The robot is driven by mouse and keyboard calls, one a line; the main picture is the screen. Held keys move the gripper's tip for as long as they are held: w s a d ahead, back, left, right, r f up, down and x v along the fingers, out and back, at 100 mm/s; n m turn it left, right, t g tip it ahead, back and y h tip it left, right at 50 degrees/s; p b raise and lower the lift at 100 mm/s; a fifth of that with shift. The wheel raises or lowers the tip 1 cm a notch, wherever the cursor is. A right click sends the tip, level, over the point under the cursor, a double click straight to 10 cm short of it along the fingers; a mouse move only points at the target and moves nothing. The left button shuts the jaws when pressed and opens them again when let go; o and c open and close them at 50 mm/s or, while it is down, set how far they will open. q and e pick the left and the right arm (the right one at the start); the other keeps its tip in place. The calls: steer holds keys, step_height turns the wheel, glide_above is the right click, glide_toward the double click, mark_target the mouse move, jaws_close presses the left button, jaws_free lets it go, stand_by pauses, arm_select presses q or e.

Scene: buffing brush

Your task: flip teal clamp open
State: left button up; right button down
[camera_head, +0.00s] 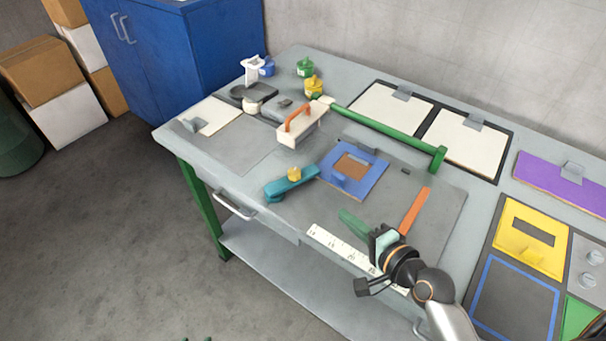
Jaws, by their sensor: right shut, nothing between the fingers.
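The teal clamp (285,185) is a long teal bar with a yellow knob (294,174) on top. It lies low along the front part of the workbench, left of a blue frame (372,181) with a brown centre. Whether its parts are joined or apart is too small to tell. My right gripper (378,243) is shut and empty over the front of the bench, right of and nearer than the clamp, well apart from it. My left gripper is not in view.
An orange-handled white block (301,125) stands behind the clamp. A green bar (385,131) runs behind the blue frame. A white ruler (340,248), a green piece (354,224) and an orange strip (414,210) lie around my right gripper. The grey bench left of the clamp is clear.

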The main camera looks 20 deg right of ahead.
steer(key=shift+s, duration=0.15)
glide_toward(305, 180)
steer(key=x, duration=0.5)
steer(key=shift+f, duration=0.25)
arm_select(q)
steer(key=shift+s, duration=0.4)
arm_select(e)
steer(key=shift+w+a, duration=0.2)
steer(key=shift+w, duration=0.5)
